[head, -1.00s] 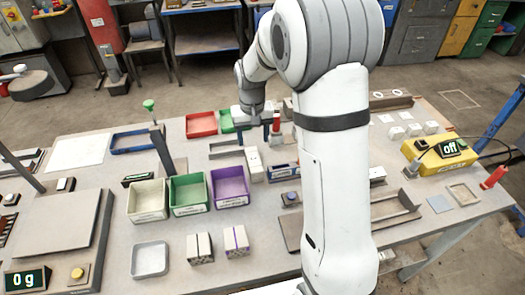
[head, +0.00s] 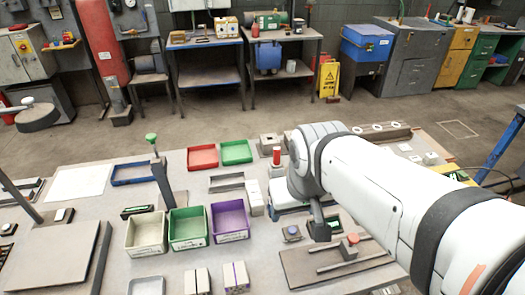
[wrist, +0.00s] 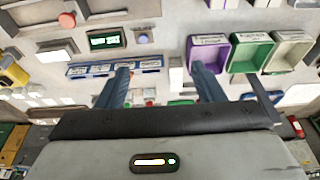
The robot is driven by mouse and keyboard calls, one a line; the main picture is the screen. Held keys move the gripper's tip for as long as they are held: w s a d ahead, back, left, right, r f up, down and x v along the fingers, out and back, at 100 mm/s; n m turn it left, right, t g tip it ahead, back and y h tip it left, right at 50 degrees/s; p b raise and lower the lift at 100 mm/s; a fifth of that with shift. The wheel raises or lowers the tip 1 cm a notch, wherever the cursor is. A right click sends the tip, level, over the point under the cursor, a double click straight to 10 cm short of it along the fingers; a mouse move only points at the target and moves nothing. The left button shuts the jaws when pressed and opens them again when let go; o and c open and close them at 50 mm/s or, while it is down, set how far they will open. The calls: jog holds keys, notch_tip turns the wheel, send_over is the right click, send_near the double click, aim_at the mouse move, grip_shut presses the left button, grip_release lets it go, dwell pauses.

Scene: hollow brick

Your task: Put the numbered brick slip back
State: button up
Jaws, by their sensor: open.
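My gripper (wrist: 162,82) is open in the wrist view, its two blue-grey fingers apart with nothing held between them. In the head view only part of my gripper (head: 318,222) shows below the wrist, right of the purple bin. Pale upright blocks (head: 252,197) stand beside the purple bin. I cannot make out a number on any slip, so I cannot tell which is the numbered one.
Cream (head: 146,235), green (head: 188,228) and purple (head: 229,221) bins stand mid-table. Red (head: 202,156) and green (head: 236,152) trays lie behind. A tall post with a green knob (head: 151,137) stands left. A railed board (head: 335,262) lies below my gripper.

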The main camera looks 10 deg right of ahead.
jog(key=w+a+f+b, duration=0.1)
jog(key=w+f+b, duration=0.35)
jog(key=w, duration=0.75)
jog(key=b, duration=0.1)
send_over(254, 192)
jog(key=s, duration=0.2)
notch_tip(254, 192, down, 12)
jog(key=shift+f, duration=0.1)
jog(key=shift+x, duration=3.95)
jog(key=shift+w, duration=0.1)
jog(key=shift+c, duration=0.3)
jog(key=c, duration=1.3)
